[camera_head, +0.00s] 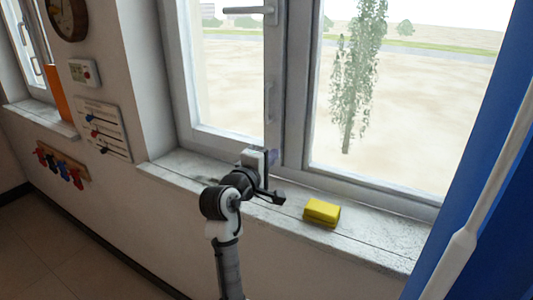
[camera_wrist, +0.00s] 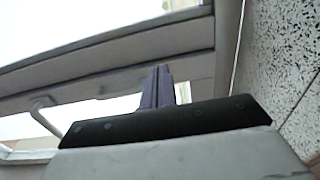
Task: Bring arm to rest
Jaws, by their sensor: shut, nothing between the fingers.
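My gripper (camera_head: 273,156) is raised over the window sill, close in front of the window frame, with my arm rising from the lower middle of the head view. In the wrist view its two fingers (camera_wrist: 158,88) are together with nothing between them. Whether the fingertips touch the window frame, I cannot tell.
A yellow block (camera_head: 322,211) lies on the speckled window sill (camera_head: 375,238), right of my gripper. The window frame (camera_head: 296,95) stands behind. A blue panel (camera_head: 480,170) borders the right side. A clock, thermostat and hook rail (camera_head: 61,165) are on the left wall.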

